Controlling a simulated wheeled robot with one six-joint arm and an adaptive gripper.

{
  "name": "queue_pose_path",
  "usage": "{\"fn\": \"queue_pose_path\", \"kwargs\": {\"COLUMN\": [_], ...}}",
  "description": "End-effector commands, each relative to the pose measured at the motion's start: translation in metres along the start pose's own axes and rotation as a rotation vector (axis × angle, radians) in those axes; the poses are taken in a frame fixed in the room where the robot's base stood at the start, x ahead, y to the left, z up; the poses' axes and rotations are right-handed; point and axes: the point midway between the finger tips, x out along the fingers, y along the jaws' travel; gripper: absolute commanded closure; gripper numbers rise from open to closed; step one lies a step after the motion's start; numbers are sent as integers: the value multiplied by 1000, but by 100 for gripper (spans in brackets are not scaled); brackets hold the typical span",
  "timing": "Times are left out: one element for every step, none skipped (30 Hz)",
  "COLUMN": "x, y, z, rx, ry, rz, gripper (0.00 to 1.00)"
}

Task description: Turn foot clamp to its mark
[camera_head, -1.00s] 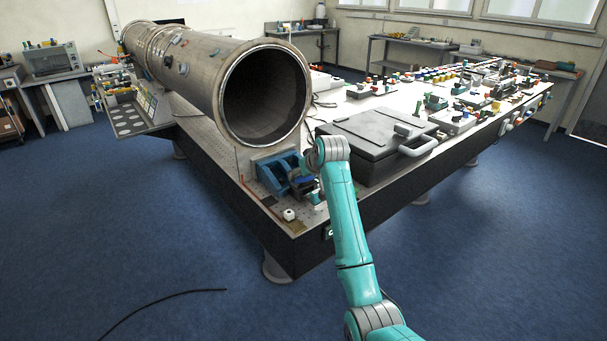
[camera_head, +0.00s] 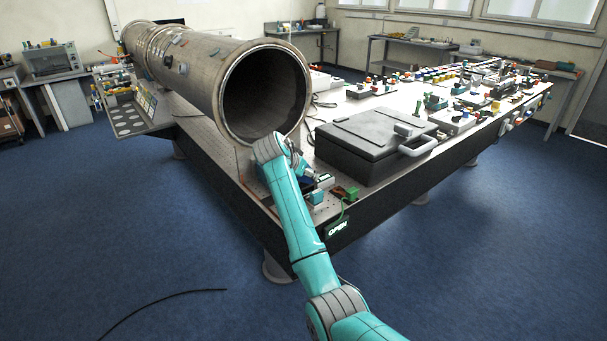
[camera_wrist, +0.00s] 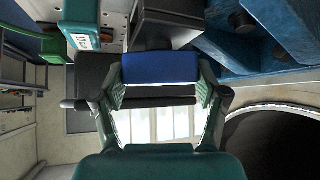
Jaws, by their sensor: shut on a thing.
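The foot clamp is a blue frame at the table corner below the pipe mouth. In the wrist view its blue body (camera_wrist: 225,50) fills the upper right, and a dark grey block (camera_wrist: 165,22) sits beside it. My gripper (camera_wrist: 160,82) is shut on a blue bar (camera_wrist: 160,66), which looks like the clamp's handle, with a finger at each end. In the head view my arm covers most of the clamp; a dark blue piece (camera_head: 306,184) shows beside the wrist. I cannot make out the mark.
The large pipe (camera_head: 262,95) stands just behind my wrist. A black case (camera_head: 368,143) with a grey handle lies to the right. A sign reading OPEN (camera_head: 339,228) and a green part (camera_head: 346,194) are at the table edge.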

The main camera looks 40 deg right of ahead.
Motion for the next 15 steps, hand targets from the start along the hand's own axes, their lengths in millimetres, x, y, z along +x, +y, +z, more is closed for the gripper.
{"fn": "queue_pose_path", "kwargs": {"x": [0,0,0,0,-1,0,0,0,0,0,0,0,0,0,0], "y": [-1,-1,-1,-1,-1,-1,-1,-1,0,0,0,0,0,0,0], "z": [0,0,0,0,0,0,0,0,0,0,0,0,0,0,0], "rx": [28,45,69,85,102,123,138,152,170,183,194,209,219,229,238], "ry": [-1,-1,-1,-1,-2,-1,-1,-2,-1,-1,-2,-2,-2,-1,-2], "rz": [31,50,72,90,106,128,142,156,174,187,198,212,223,232,243], "gripper": [62,62,62,62,62,62,62,62,62,62,62,62,62,62,62]}}
